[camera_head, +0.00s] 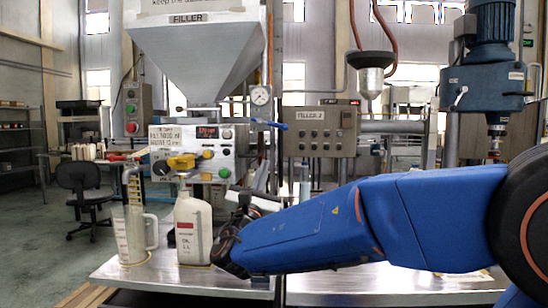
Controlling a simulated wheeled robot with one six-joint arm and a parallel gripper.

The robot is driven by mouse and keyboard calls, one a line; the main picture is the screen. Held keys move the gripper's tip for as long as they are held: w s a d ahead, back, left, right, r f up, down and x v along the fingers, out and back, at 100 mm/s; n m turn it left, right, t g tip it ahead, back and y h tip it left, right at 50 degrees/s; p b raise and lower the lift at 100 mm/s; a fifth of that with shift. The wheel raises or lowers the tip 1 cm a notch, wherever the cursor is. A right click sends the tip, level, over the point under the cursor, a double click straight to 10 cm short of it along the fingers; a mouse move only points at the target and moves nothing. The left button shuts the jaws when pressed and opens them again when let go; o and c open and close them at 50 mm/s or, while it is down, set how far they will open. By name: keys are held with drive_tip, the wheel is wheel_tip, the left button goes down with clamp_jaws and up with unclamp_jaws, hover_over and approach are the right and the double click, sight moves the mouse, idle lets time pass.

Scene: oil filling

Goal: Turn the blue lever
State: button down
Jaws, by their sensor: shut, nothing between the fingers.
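A blue lever (269,123) sticks out to the right of the filler, just below the round pressure gauge (260,96). It lies nearly level, tilted slightly down to the right. My gripper (246,198) is small and dark in this view, at the end of my blue arm. It is shut and empty, below the lever and apart from it, just right of the white jug. Part of its outline blends with my wrist.
A white jug (192,232) and a clear measuring pitcher (128,236) stand on the metal table (165,275). The filler's control panel (192,148) carries a yellow handle (182,162). A second control box (320,130) stands to the right.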

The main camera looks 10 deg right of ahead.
sight(279, 127)
drive_tip(key=s+r+x, duration=0.1)
drive_tip(key=r+x, duration=0.1)
drive_tip(key=x, duration=0.9)
drive_tip(key=shift+d+r, duration=0.2)
drive_tip(key=shift+r, duration=0.1)
drive_tip(key=shift+s+d+r, duration=0.3)
drive_tip(key=shift+d+r, duration=0.3)
drive_tip(key=shift+r, duration=0.15)
drive_tip(key=shift+a+f, duration=0.1)
